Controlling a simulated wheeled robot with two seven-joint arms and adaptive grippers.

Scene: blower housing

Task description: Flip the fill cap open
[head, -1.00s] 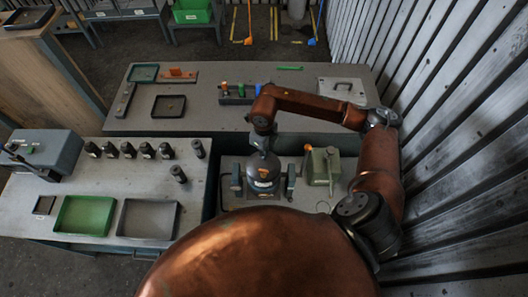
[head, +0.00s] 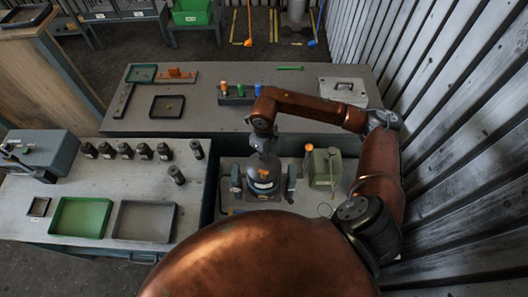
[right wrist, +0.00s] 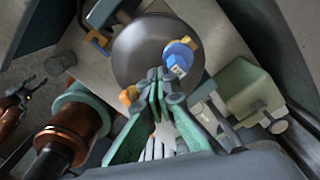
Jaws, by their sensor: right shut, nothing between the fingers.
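The blower housing (head: 263,182) is a dark rounded body on the near bench, with an orange mark on its front. In the right wrist view its round grey top (right wrist: 140,45) carries a blue cap-like part with a pale label (right wrist: 179,56). An orange part (right wrist: 129,96) shows beside the fingers. I cannot tell surely which part is the fill cap. My right gripper (right wrist: 158,84) is shut and empty, its tips over the housing's near edge; contact is unclear. It also shows above the housing in the head view (head: 262,150). A small claw, probably my left gripper (right wrist: 15,101), shows at far left.
A green box (head: 324,168) with an orange knob stands right of the housing. Black cylinders, a green tray (head: 81,217) and a grey tray (head: 144,221) are on the left bench. The back bench (head: 210,75) holds colored pegs and trays. A ribbed wall stands close on the right.

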